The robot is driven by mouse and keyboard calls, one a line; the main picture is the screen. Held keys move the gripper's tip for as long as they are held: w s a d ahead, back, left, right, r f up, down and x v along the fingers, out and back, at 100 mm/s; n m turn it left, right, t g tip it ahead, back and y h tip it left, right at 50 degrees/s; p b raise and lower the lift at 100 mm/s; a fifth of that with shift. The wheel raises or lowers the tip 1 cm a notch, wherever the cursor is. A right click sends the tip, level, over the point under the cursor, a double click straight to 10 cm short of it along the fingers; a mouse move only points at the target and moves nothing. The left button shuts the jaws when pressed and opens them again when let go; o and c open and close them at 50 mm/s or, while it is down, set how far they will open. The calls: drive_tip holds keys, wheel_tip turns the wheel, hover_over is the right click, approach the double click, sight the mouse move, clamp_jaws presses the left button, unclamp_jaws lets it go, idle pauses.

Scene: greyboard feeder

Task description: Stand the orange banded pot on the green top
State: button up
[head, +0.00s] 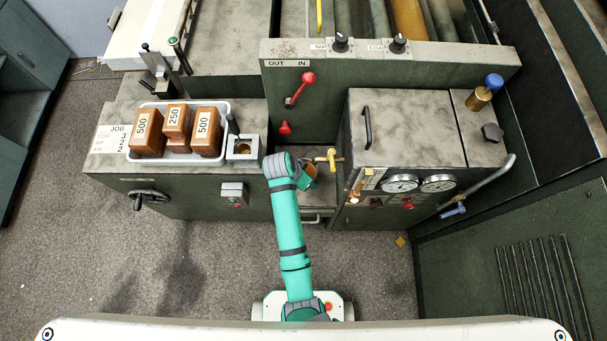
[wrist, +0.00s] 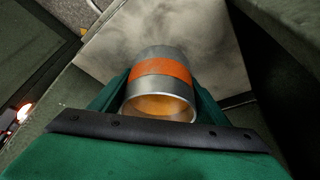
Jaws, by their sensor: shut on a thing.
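The orange banded pot (wrist: 162,71) is a grey metal cylinder with an orange band and an orange inside, its open mouth facing the wrist camera. My gripper (wrist: 160,92) is shut on it, a green finger on each side. In the head view my gripper (head: 308,174) is at the recess between the two dark green cabinets, with a bit of orange showing beside it. A worn, pale grey-green top (wrist: 115,45) lies beyond the pot in the wrist view. I cannot tell whether the pot touches it.
A yellow tap (head: 329,159) stands just right of my gripper. The gauge cabinet (head: 405,125) rises to the right. On the left cabinet are a white tray (head: 178,158) of brown weights and a small square holder (head: 243,148). A red-knobbed lever (head: 301,88) is behind.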

drive_tip(key=shift+r, duration=0.55)
drive_tip(key=shift+s+d+r, duration=0.1)
drive_tip(key=shift+s+r, duration=0.15)
drive_tip(key=shift+r, duration=0.35)
drive_tip(key=shift+s+r, duration=0.2)
drive_tip(key=shift+r, duration=0.4)
drive_tip(key=s+d, duration=0.4)
drive_tip(key=s, duration=1.2)
drive_tip(key=shift+s, duration=0.3)
